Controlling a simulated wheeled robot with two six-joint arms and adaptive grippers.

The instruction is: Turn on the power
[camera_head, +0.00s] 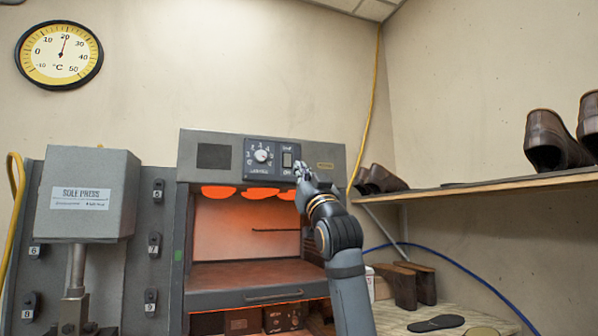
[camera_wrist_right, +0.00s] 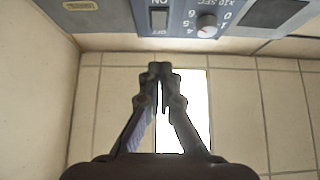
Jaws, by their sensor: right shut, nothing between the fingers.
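The power switch (camera_head: 287,159) is a dark rocker on the blue panel of the grey oven-like machine (camera_head: 330,150), right of a round dial (camera_head: 262,155). In the right wrist view the switch (camera_wrist_right: 159,22) shows upside down, with ON and OFF labels, beside the dial (camera_wrist_right: 207,25). My right gripper (camera_head: 299,168) is shut and empty, its tips close to the switch's right side in the head view. In the wrist view the tips (camera_wrist_right: 160,68) appear below the panel edge, with a visible gap. Contact is not seen. My left gripper is not in view.
Orange lamps (camera_head: 262,194) glow inside the open chamber. A sole press (camera_head: 90,195) stands at left. A shelf (camera_head: 480,188) with brown shoes (camera_head: 551,141) juts out at right. Brown blocks (camera_head: 405,287) and a dark sole (camera_head: 437,323) lie below it.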

